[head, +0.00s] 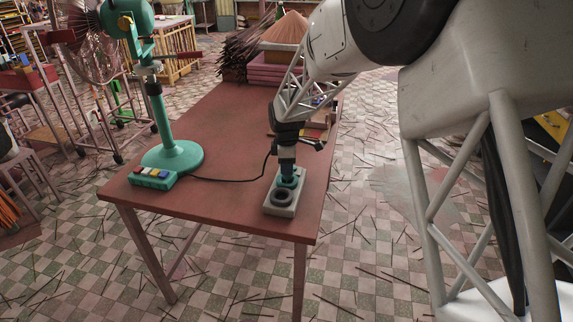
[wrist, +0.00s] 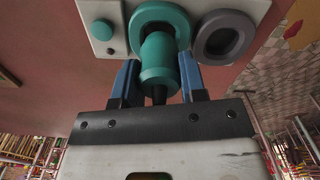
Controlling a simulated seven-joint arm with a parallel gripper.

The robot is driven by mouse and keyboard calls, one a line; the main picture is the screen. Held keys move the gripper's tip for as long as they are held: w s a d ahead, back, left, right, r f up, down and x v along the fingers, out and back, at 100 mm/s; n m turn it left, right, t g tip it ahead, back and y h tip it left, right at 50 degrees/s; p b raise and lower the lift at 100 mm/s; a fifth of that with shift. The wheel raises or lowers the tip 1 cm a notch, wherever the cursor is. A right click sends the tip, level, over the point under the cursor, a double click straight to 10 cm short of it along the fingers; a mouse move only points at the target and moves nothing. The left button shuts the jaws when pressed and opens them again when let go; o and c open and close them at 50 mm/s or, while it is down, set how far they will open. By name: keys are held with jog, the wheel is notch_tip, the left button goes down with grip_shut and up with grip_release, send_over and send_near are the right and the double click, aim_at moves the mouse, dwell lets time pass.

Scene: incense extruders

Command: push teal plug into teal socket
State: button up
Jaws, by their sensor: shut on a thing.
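The teal plug (wrist: 160,56) is a stepped cylinder with a wide collar, gripped between the blue fingers of my gripper (wrist: 158,68). Its narrow front end reaches into the outline of the teal socket (wrist: 150,11), a ring on a pale block (wrist: 100,10). How deep the plug sits is hidden. A grey socket (wrist: 226,38) lies beside the teal one and is empty. In the head view, my gripper (head: 287,164) points down over the teal socket (head: 289,181) at the far end of the block (head: 281,210); the fingers largely hide the plug.
The block stands near the front right corner of the red-brown table (head: 225,125). A black cable (head: 228,180) runs from the teal fan stand (head: 173,157) toward my gripper. A button box (head: 152,178) sits at the left. Pink trays (head: 277,68) and incense bundles (head: 240,55) lie at the back.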

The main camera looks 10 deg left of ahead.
jog(key=shift+f, duration=1.15)
dwell(0.4)
jog(key=o, duration=1)
jog(key=shift+r, duration=0.1)
jog(key=shift+r, duration=3.85)
jog(key=shift+d, duration=0.1)
